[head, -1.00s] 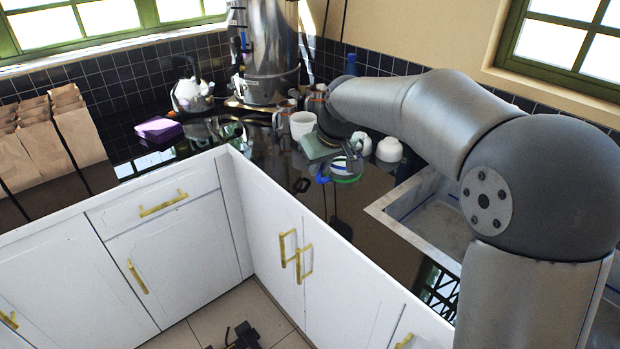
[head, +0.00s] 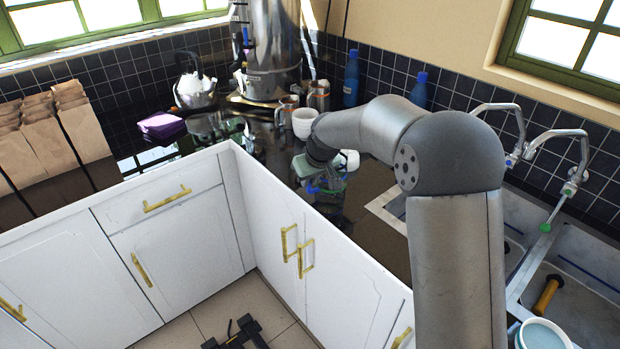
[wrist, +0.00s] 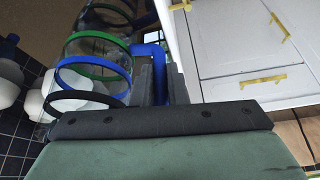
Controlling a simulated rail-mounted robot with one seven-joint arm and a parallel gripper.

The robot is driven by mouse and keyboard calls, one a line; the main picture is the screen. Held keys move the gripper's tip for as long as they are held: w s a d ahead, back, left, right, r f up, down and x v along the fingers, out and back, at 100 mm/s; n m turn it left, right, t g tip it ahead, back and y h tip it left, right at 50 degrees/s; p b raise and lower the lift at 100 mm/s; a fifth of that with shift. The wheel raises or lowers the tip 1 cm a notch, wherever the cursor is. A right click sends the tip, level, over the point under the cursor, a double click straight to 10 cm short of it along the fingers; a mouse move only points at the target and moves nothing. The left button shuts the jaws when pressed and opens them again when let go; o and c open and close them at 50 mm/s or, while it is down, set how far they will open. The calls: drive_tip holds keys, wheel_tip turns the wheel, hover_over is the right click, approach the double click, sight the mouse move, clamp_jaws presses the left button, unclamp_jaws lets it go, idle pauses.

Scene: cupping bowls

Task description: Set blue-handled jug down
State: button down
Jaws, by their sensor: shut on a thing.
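The blue-handled jug is clear, with coloured bands, in the wrist view (wrist: 92,72). Its blue handle (wrist: 155,62) lies between my gripper's fingers (wrist: 162,87), which are shut on it. In the head view my gripper (head: 322,172) is over the dark counter near the corner cabinet, with the jug (head: 334,187) just below and beside it. The jug is small and partly hidden there by the gripper. I cannot tell whether its base touches the counter.
White bowls (head: 350,160) stand just behind the jug, partly hidden. A white container (head: 304,122) and metal mugs (head: 318,95) stand farther back. The sink (head: 575,285) is at right. The glossy counter's cabinet-side edge runs close to the jug.

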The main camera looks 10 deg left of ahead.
drive_tip(key=shift+f, duration=0.1)
drive_tip(key=shift+f, duration=0.15)
drive_tip(key=c, duration=1.4)
unclamp_jaws()
drive_tip(key=shift+c, duration=0.2)
drive_tip(key=shift+r, duration=0.45)
drive_tip(key=b+v, duration=0.1)
drive_tip(key=v, duration=1.1)
drive_tip(key=s+d+f+m+g+h, duration=0.1)
drive_tip(key=s+d+f+m, duration=0.1)
drive_tip(key=s+d, duration=0.5)
drive_tip(key=s+d+f+m+g, duration=0.1)
drive_tip(key=s+d+f, duration=0.4)
drive_tip(key=s, duration=1)
drive_tip(key=s+d+f+m+g+h, duration=0.1)
drive_tip(key=s+d+f+m, duration=0.2)
drive_tip(key=s+d, duration=0.6)
drive_tip(key=shift+s+d+m+h, duration=0.3)
drive_tip(key=shift+s+m, duration=0.3)
drive_tip(key=shift+s, duration=0.5)
